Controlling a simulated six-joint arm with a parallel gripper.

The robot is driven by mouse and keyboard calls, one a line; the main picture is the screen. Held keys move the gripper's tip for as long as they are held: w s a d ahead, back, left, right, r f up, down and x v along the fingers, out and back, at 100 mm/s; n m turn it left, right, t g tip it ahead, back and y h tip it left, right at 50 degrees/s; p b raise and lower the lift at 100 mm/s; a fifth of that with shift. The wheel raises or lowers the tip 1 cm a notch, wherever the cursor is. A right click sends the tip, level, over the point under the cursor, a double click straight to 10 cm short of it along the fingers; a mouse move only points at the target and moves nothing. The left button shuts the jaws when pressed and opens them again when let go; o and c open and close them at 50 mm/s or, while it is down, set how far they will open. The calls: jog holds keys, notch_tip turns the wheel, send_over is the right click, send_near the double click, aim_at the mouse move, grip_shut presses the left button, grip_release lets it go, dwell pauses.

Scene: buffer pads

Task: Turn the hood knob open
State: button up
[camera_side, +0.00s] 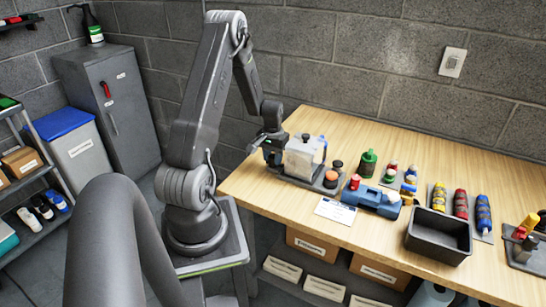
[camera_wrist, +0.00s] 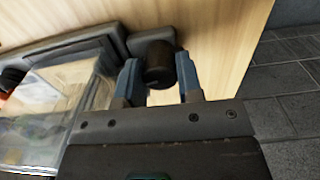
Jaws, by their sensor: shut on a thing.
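The hood (camera_side: 304,157) is a clear box with a pale interior, standing on a grey base (camera_side: 294,178) at the left end of the wooden table. Its clear wall also fills the left of the wrist view (camera_wrist: 50,110). The knob (camera_wrist: 160,66) is a dark cylinder on a grey mount at the hood's end. My gripper (camera_wrist: 160,75) has its two blue-grey fingers on either side of the knob, shut on it. In the side view my gripper (camera_side: 268,146) is at the hood's left end, and the knob is hidden there.
Dark and orange-topped round pieces (camera_side: 331,178) stand right of the hood. A green bottle (camera_side: 368,163), a blue case (camera_side: 372,199), a white card (camera_side: 336,210) and a black bin (camera_side: 439,236) lie further right. The table's left edge is close to my gripper.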

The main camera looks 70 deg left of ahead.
aim_at(273, 156)
jog(key=o, duration=0.9)
jog(key=shift+r, duration=0.1)
notch_tip(273, 156, up, 14)
jog(key=shift+f, duration=0.15)
